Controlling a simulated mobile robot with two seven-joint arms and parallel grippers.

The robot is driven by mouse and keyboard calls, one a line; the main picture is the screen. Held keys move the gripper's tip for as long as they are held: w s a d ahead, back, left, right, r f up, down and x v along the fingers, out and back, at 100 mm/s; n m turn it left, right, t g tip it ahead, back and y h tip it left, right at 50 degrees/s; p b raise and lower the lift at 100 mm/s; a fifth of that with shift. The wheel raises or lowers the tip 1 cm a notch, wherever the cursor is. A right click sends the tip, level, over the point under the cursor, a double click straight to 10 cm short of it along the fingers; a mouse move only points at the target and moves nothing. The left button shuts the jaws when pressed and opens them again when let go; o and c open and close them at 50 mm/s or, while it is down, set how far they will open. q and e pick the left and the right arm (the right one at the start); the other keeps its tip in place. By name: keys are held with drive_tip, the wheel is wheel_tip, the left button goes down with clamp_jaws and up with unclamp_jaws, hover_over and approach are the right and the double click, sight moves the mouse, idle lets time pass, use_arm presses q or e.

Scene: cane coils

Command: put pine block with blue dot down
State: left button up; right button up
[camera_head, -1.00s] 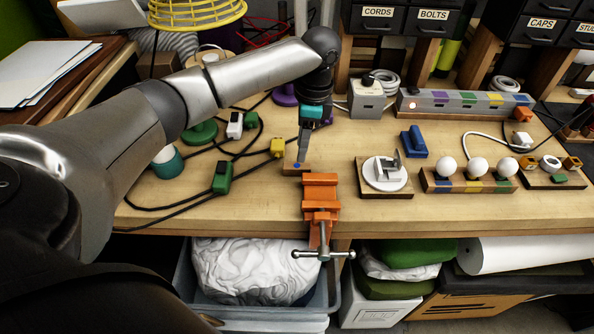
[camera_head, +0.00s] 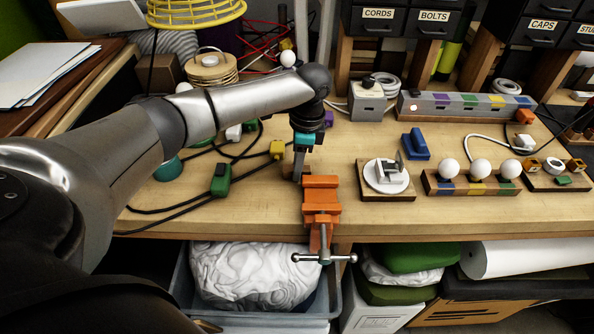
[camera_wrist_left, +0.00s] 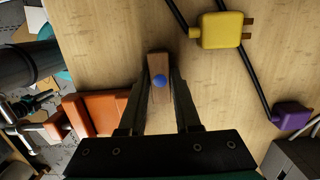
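The pine block with a blue dot (camera_wrist_left: 158,66) is between the fingers of my left gripper (camera_wrist_left: 160,76) in the left wrist view, one finger along each side. The gripper looks shut on it, with the blue dot facing the camera. In the head view, my left gripper (camera_head: 297,177) points down at the workbench (camera_head: 250,212), just left of the orange vise. The block is mostly hidden there by the gripper. I cannot tell whether its underside touches the bench top. My right gripper is not in view.
The orange vise (camera_head: 320,198) is clamped at the front edge, close beside my gripper. A yellow plug (camera_head: 277,149) and a green plug (camera_head: 221,180) with black cables lie left. A board with a white disc (camera_head: 386,176) is right. Bare wood lies in front of the green plug.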

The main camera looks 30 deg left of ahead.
use_arm(q)
clamp_jaws()
